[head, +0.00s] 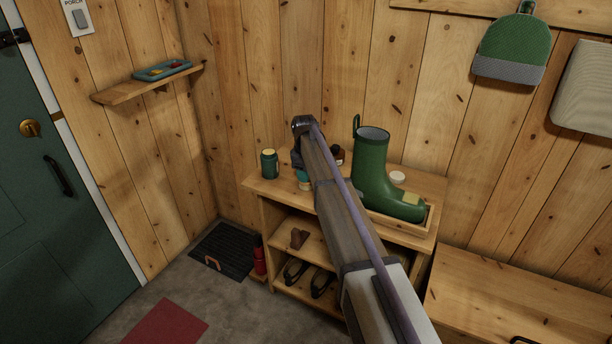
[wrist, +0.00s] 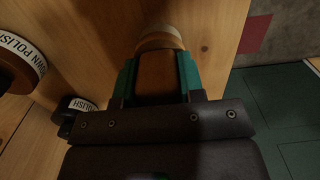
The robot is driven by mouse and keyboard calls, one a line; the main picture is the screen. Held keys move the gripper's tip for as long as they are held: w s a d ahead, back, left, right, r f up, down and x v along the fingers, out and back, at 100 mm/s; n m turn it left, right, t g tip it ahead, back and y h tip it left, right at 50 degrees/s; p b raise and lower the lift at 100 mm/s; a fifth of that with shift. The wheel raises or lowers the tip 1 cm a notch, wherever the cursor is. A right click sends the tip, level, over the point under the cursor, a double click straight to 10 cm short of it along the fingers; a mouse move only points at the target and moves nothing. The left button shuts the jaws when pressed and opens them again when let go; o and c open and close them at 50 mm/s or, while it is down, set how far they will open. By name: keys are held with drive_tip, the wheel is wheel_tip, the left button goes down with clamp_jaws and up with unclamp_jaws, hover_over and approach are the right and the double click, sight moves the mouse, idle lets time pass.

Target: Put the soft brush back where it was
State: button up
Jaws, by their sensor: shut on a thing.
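My gripper (wrist: 158,80) has teal fingers and is shut on a brown wooden piece with a pale end, which looks like the soft brush (wrist: 158,72). In the wrist view the brush lies between the fingers, over the wooden top of the shoe rack. In the head view a teal bit of my gripper (head: 303,177) shows just over the left part of the rack top (head: 262,187), beside my arm. My arm hides most of the gripper there, and the brush cannot be made out. I cannot tell whether the brush touches the wood.
A green boot (head: 372,170) stands in a shallow wooden tray (head: 431,219) on the rack's right. A dark green jar with a yellow lid (head: 269,164) stands at left. Labelled polish containers (wrist: 22,62) (wrist: 75,108) are close to my gripper.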

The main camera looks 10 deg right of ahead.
drive_tip(key=o, duration=1)
drive_tip(key=shift+f, duration=0.1)
wheel_tip(320, 180, up, 13)
drive_tip(key=p, duration=1.2)
drive_tip(key=shift+w+a+f+p, duration=0.15)
drive_tip(key=shift+p, duration=0.25)
drive_tip(key=s+m, duration=0.3)
drive_tip(key=s, duration=1)
drive_tip(key=s+m, duration=0.4)
drive_tip(key=s, duration=0.9)
drive_tip(key=s+m, duration=0.3)
drive_tip(key=s, duration=1)
drive_tip(key=shift+s+f, duration=0.1)
drive_tip(key=shift+f, duration=0.1)
